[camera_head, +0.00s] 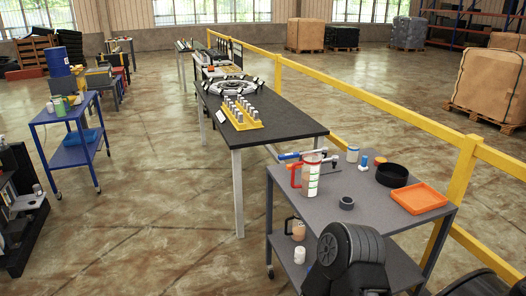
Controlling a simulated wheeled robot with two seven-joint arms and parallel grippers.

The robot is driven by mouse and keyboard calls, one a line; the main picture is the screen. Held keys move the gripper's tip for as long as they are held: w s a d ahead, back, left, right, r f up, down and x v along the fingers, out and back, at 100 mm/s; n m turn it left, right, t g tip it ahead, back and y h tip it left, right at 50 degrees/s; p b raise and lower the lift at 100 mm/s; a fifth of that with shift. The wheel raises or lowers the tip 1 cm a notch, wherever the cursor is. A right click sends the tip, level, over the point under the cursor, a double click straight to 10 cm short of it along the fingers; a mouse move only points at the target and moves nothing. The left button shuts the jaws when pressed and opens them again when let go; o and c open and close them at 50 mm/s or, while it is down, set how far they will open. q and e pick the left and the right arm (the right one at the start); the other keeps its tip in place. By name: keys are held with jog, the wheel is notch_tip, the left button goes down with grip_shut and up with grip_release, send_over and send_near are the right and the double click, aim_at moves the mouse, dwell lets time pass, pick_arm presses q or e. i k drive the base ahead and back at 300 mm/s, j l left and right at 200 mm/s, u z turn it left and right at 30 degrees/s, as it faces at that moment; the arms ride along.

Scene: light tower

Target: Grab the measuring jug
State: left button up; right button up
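The measuring jug (312,178) stands upright on the top of the grey cart (355,215), near its left edge. It is clear, with a red handle on its left side and coloured marks on its wall. A blue and dark tool with a red part (290,156) lies just behind it. Neither of my grippers can be made out. A dark, rounded part, which looks like a joint of my own arm, covers the front of the cart.
Around the jug are a dark ring (347,203), a black round dish (391,175), an orange tray (419,198) and a white jar (352,154). Small containers stand on the lower shelf. A yellow rail (420,122) runs behind; a black table (290,122) stands further back.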

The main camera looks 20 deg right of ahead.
aim_at(311, 163)
jog(key=i, duration=2.8)
jog(key=z, duration=1.95)
